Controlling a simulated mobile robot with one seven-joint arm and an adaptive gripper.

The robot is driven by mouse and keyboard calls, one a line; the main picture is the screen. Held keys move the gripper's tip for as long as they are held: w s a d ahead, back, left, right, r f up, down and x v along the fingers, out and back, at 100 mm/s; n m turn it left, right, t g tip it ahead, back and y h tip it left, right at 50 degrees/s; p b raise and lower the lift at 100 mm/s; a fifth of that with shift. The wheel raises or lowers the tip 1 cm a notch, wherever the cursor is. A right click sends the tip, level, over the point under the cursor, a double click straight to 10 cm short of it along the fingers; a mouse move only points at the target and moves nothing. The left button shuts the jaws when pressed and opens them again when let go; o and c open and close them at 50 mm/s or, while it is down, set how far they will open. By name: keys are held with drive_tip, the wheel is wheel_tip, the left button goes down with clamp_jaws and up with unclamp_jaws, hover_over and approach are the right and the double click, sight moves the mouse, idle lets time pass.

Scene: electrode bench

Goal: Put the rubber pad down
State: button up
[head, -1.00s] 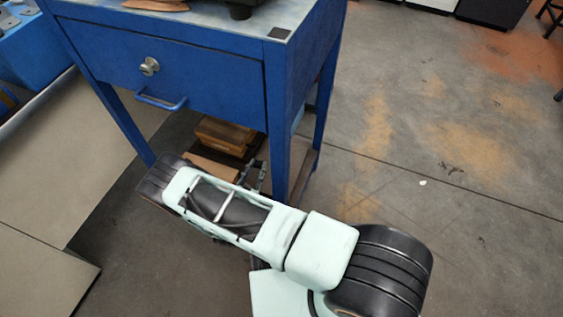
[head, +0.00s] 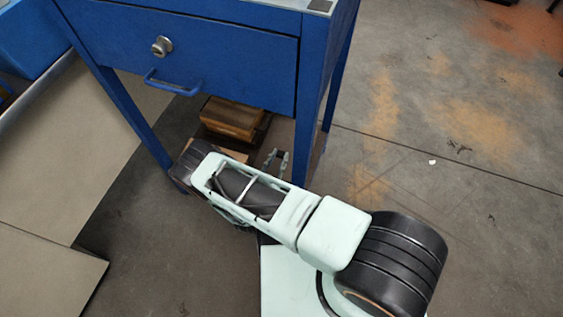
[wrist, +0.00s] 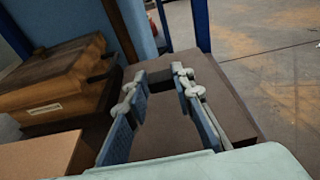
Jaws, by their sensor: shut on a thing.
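My gripper (wrist: 158,80) is shut on a small dark piece, apparently the rubber pad (wrist: 159,76), which shows as a dark strip between the fingertips in the wrist view. In the head view my gripper (head: 277,156) is low, under the blue table and beside its front right leg. The pad cannot be made out there. In the wrist view the fingers are over or in front of a flat brown surface (wrist: 228,100). I cannot tell whether the pad touches it.
The blue table (head: 200,60) has a drawer and handle above the gripper; its legs flank it. A brown-yellow box (head: 231,118), also in the wrist view (wrist: 60,85), stands left of the gripper. A dark square (head: 319,5) lies on the tabletop corner. Floor at right is clear.

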drive_tip(key=shift+f+b, duration=1.1)
drive_tip(key=shift+f, duration=1.85)
drive_tip(key=shift+f, duration=0.15)
drive_tip(key=o, duration=0.8)
drive_tip(key=shift+r, duration=0.2)
